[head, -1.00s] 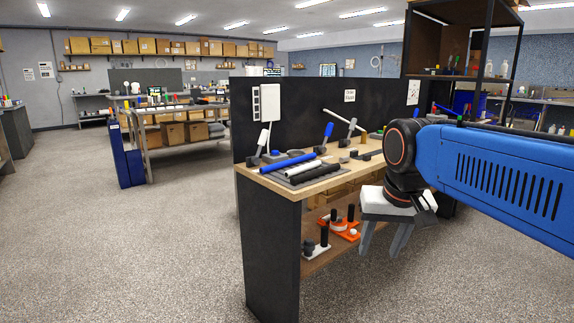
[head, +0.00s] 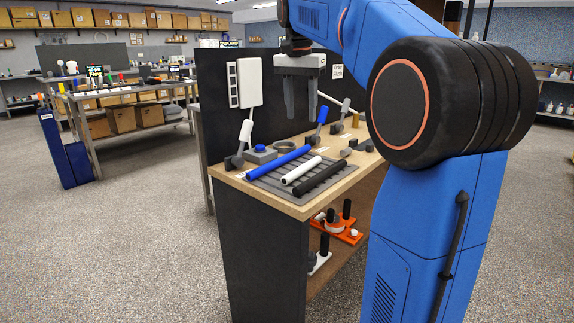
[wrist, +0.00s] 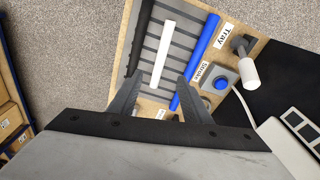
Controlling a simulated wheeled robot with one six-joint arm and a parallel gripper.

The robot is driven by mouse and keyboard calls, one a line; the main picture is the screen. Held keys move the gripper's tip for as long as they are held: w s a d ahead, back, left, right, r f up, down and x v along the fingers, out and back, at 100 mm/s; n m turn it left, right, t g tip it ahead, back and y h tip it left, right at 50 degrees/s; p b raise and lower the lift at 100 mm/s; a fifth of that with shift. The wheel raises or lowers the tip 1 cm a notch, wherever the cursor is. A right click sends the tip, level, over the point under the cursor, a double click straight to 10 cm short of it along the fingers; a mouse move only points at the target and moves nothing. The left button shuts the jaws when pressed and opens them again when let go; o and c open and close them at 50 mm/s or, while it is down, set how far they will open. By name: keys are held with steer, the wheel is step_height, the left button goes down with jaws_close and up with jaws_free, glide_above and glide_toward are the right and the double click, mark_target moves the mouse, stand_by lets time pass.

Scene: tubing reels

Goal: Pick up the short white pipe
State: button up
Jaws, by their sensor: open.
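The short white pipe (head: 301,170) lies on a grey ribbed tray (head: 262,184) on the wooden bench, between a long blue pipe (head: 279,162) and a black pipe (head: 320,177). In the wrist view the white pipe (wrist: 161,54) shows beyond the fingertips, between the blue pipe (wrist: 203,47) and the black pipe (wrist: 139,37).
A white-handled lever (head: 243,140) and a blue-handled lever (head: 320,122) stand on the bench behind the tray, with a grey button box (head: 260,154) between them. A dark panel (head: 213,95) rises along the bench's back. A lower shelf holds orange fixtures (head: 345,236).

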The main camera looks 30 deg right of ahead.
mark_target(303, 165)
steer(key=f, duration=0.5)
steer(key=w+d+f, duration=0.1)
steer(key=f, duration=0.5)
steer(key=d+f, duration=0.1)
steer(key=f, duration=0.5)
steer(key=shift+w, duration=0.3)
jaws_close()
